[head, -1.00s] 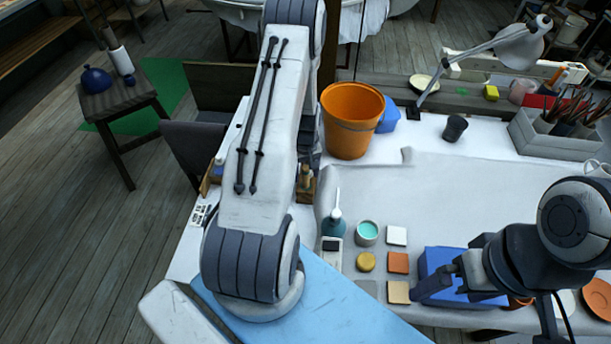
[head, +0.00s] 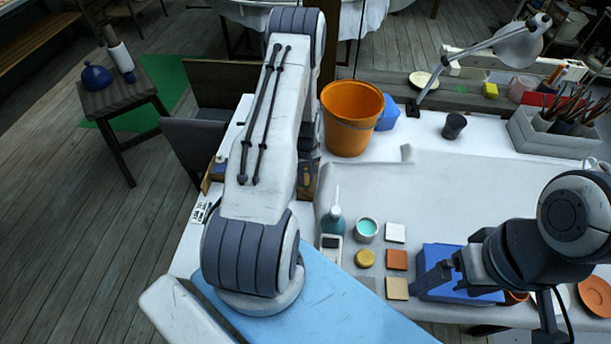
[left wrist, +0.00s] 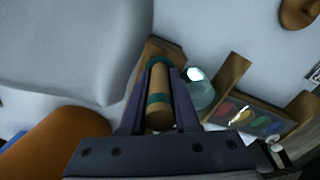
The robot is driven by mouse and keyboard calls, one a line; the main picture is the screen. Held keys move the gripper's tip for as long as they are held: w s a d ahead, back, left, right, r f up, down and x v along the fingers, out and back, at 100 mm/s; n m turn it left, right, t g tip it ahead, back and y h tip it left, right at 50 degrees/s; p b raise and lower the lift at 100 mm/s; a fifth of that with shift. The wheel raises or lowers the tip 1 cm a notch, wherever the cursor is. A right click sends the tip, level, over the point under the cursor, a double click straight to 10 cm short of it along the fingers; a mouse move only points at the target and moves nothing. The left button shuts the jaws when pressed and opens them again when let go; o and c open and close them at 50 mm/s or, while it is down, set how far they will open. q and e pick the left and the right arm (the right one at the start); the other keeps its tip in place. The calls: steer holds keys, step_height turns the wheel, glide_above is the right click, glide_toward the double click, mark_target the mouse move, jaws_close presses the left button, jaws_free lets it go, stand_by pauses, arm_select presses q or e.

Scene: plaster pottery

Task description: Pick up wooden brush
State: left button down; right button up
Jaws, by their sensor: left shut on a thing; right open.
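The wooden brush (left wrist: 160,110) shows in the left wrist view as a round, light wooden handle with teal bands. It lies between the two dark fingers of my left gripper (left wrist: 160,82), which is shut on it. The far end of the brush is hard to make out. In the head view my left arm hides most of that gripper and I cannot make out the brush. My right gripper (head: 437,277) is open and empty over the blue box (head: 450,258) at the front right.
An orange bucket (head: 350,132) stands right of my left arm; a wooden tool box (head: 311,180) is partly hidden beside it. A teal bottle (head: 333,222), teal cup (head: 367,228) and several small tiles stand near the front. The table's middle is clear.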

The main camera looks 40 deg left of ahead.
arm_select(q)
steer(key=shift+r, duration=0.15)
step_height(320, 180, up, 8)
steer(key=b, duration=0.2)
steer(key=shift+r+b, duration=0.1)
steer(key=shift+b, duration=0.2)
steer(key=shift+r, duration=0.8)
steer(key=shift+s, duration=0.1)
